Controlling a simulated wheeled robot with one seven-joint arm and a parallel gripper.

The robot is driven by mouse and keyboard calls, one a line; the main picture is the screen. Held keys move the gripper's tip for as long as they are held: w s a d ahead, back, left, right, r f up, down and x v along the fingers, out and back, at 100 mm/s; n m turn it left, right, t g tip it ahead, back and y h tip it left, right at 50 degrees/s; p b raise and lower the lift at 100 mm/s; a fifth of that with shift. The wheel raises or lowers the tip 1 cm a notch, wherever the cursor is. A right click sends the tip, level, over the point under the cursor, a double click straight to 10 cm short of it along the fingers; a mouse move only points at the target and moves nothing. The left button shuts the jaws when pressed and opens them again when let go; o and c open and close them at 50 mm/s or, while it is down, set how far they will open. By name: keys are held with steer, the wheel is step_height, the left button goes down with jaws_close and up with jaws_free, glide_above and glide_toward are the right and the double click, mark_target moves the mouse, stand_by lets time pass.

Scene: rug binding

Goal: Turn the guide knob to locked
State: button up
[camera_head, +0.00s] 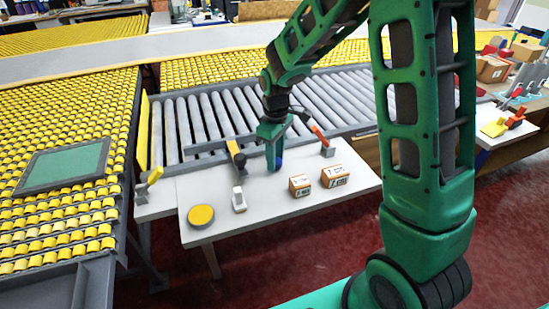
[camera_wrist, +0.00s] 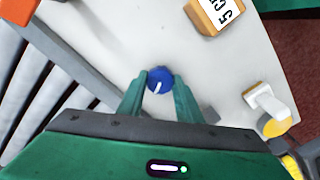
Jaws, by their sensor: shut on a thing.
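The guide knob (camera_wrist: 160,79) is a round blue knob with a white pointer line on its top, set on the white table (camera_head: 240,220). In the wrist view my gripper (camera_wrist: 160,84) has a finger on each side of the knob and is shut on it. The white line runs from the knob's middle toward the gripper's palm, slanting slightly left. In the head view my gripper (camera_head: 275,165) points down at the table, and only a sliver of the blue knob (camera_head: 279,163) shows beside it. I see no readable locked mark near the knob.
Two small cartons (camera_head: 334,176) (camera_head: 299,185) stand right of my gripper. A white device (camera_head: 239,199), a yellow disc (camera_head: 201,215) and a black and yellow part (camera_head: 236,158) are to the left. An orange lever (camera_head: 319,135) is behind right. Grey rollers (camera_head: 200,120) lie behind the table.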

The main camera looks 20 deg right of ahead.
steer(key=shift+w+r+n, duration=0.15)
steer(key=shift+w+n, duration=0.05)
steer(key=shift+n, duration=0.5)
steer(key=o, duration=1)
steer(key=shift+o, duration=0.2)
steer(key=shift+s, duration=0.1)
step_height(320, 180, up, 11)
steer(key=shift+f, duration=0.2)
steer(key=shift+d, duration=0.1)
